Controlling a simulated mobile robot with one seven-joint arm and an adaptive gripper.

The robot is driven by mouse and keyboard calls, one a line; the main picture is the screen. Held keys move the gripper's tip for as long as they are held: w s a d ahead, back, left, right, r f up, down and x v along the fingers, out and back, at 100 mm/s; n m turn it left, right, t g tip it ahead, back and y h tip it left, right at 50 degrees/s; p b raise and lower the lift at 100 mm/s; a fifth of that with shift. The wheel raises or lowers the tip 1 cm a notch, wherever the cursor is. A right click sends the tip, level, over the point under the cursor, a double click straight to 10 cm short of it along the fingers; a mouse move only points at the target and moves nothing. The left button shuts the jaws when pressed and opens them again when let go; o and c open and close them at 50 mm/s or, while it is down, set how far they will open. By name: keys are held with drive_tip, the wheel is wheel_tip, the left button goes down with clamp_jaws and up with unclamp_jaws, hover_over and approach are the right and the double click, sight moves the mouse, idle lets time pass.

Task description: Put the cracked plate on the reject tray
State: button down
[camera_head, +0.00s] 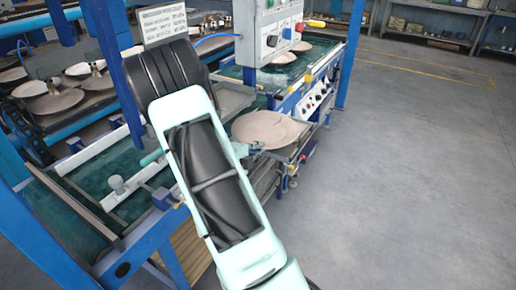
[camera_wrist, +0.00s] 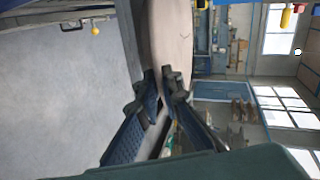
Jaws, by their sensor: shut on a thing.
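A round beige plate (camera_head: 268,126) is at the right side of the conveyor frame, just beyond my gripper (camera_head: 254,148). In the wrist view the plate (camera_wrist: 168,38) is seen nearly edge-on, with a small dark mark on its face that may be the crack. My gripper (camera_wrist: 165,78) is shut on the plate's near rim. The head view shows the plate roughly level, and I cannot tell whether it touches anything below. A grey tray (camera_head: 236,97) lies behind the plate, partly hidden by my arm; I cannot tell if it is the reject tray.
A control box (camera_head: 268,30) with buttons hangs above the line. Other plates (camera_head: 57,101) lie on the conveyor at the left, and more (camera_head: 284,57) lie beyond the box. A blue post (camera_head: 352,55) stands at the right. The grey floor (camera_head: 430,170) there is clear.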

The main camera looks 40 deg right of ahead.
drive_tip(key=shift+f+b, duration=0.45)
drive_tip(key=shift+b, duration=0.35)
drive_tip(key=c, duration=2.5)
unclamp_jaws()
drive_tip(key=shift+f, duration=0.1)
drive_tip(key=o, duration=0.4)
